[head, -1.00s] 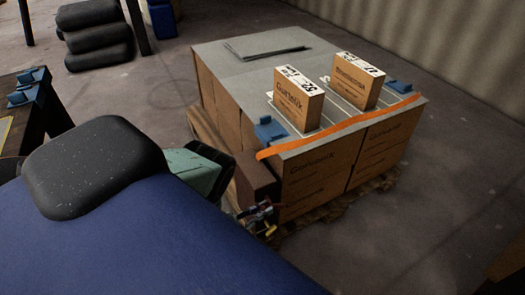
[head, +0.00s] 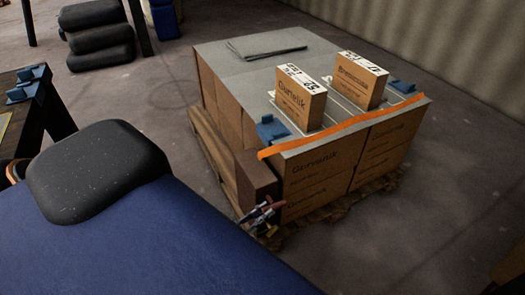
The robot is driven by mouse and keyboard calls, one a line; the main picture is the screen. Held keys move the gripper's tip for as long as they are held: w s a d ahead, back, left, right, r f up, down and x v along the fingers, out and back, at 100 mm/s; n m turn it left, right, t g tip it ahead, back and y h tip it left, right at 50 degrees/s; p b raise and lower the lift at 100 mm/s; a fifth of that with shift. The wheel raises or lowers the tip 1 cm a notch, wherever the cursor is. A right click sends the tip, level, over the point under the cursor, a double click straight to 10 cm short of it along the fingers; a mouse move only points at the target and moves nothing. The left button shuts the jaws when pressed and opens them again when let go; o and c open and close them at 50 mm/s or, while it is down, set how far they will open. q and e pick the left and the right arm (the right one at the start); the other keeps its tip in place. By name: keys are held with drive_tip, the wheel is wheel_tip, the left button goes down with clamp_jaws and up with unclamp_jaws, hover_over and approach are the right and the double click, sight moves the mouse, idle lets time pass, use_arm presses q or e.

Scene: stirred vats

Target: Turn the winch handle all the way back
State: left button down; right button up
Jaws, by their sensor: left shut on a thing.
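The winch handle (head: 272,206) shows as a small reddish bar at the foot of a brown post, at the near left corner of the strapped load. Small dark, red and yellowish parts crowd together there. My left gripper (head: 255,214) is shut on the handle, small and dark among these parts. My blue body hides what lies below and to the left, so its arm does not show there. The exact handle angle is hard to tell. My right gripper is not in view.
Cartons (head: 315,185) stand on a wooden pallet (head: 209,150) with an orange strap (head: 340,131) across them. Two small boxes stand on top. A dark table (head: 50,117) is at the left.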

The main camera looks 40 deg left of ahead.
use_arm(q)
drive_tip(key=shift+w, duration=0.1)
idle(0.4)
drive_tip(key=c, duration=1.3)
unclamp_jaws()
drive_tip(key=shift+o, duration=0.2)
drive_tip(key=v, duration=0.7)
drive_tip(key=shift+s+f, duration=0.15)
drive_tip(key=shift+s, duration=0.1)
drive_tip(key=shift+o, duration=0.5)
